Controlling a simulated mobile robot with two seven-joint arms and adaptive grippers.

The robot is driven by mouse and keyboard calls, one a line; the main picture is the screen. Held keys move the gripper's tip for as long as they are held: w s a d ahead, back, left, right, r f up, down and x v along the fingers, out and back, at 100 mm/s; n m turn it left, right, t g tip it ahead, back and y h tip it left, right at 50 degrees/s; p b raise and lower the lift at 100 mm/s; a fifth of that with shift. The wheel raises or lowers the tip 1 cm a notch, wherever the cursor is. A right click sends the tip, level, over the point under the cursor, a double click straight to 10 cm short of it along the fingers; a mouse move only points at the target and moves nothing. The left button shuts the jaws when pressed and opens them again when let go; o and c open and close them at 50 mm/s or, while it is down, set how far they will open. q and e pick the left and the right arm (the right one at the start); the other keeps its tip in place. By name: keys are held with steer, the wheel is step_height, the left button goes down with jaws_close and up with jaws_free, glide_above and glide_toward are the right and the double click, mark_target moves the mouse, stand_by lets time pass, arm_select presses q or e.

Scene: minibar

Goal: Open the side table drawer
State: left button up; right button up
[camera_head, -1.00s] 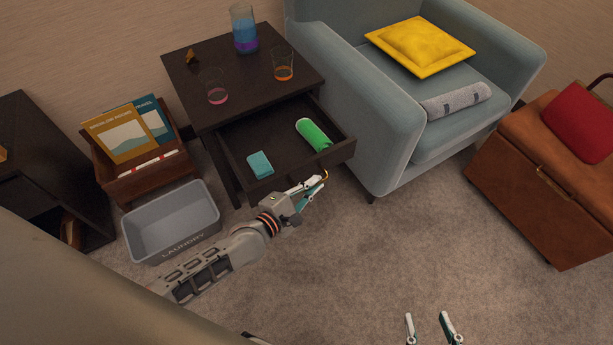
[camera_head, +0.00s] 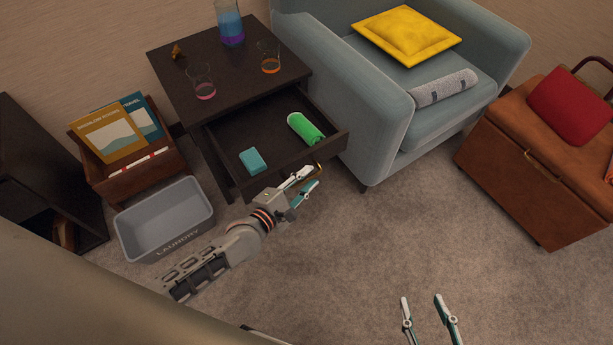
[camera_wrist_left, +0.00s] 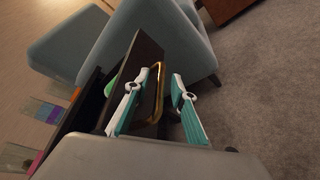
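The dark side table (camera_head: 225,62) has its drawer (camera_head: 275,130) pulled well out. A green rolled item (camera_head: 305,129) and a teal block (camera_head: 253,160) lie inside it. The drawer's brass handle (camera_head: 319,171) is on the front panel; it also shows in the left wrist view (camera_wrist_left: 159,92). My left gripper (camera_head: 304,180) is at the handle, its fingers apart. In the left wrist view the handle lies between the two fingers (camera_wrist_left: 167,84), nearer one finger, with a gap to the other. My right gripper (camera_head: 421,302) is open and empty above the carpet.
Glasses and a pitcher (camera_head: 230,24) stand on the table top. A blue-grey armchair (camera_head: 378,105) stands close to the drawer's right side. A grey laundry bin (camera_head: 165,218) and a book crate (camera_head: 130,170) are at the left. The carpet in front is clear.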

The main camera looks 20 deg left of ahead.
arm_select(q)
step_height(320, 180, up, 9)
steer(key=shift+w+f, duration=0.1)
steer(key=shift+w, duration=0.05)
steer(key=shift+r, duration=0.65)
steer(key=shift+f, duration=0.1)
